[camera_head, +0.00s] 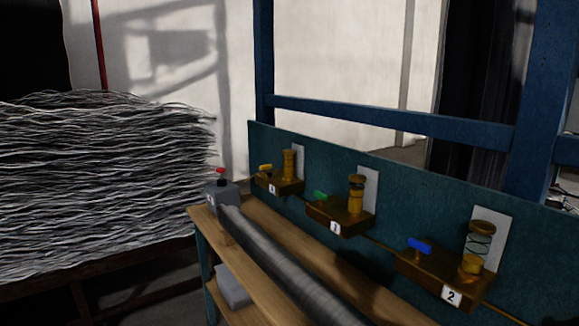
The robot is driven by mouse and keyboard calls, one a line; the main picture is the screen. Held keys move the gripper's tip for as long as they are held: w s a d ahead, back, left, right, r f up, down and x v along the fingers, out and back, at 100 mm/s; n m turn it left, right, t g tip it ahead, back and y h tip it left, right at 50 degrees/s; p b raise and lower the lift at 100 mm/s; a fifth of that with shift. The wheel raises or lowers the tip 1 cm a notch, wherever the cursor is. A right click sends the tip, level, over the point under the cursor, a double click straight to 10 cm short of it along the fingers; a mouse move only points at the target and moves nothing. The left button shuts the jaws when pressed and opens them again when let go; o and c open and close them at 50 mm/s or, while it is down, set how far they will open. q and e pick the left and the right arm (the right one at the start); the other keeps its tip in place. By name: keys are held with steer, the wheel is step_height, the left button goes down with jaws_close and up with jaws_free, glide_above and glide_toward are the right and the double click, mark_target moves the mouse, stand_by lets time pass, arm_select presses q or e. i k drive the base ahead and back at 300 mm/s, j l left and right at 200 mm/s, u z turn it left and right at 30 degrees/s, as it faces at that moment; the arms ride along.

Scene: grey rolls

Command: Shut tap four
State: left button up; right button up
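Several taps show along a teal panel and a wooden bench. A red-handled tap (220,172) sits on a grey block at the bench's far end. I cannot tell which is tap four. Neither gripper is in view.
A long grey roll (280,265) lies along the wooden bench (318,252). The teal panel (400,187) and blue frame beams (400,120) stand behind the taps. A large stack of grey strands (95,190) fills the left. A grey box (232,287) sits on the lower shelf.

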mark_target(265, 168)
steer(key=i+j+z, duration=0.25)
steer(key=z, duration=0.15)
steer(key=i+j+z, duration=0.2)
steer(key=j+z, duration=0.25)
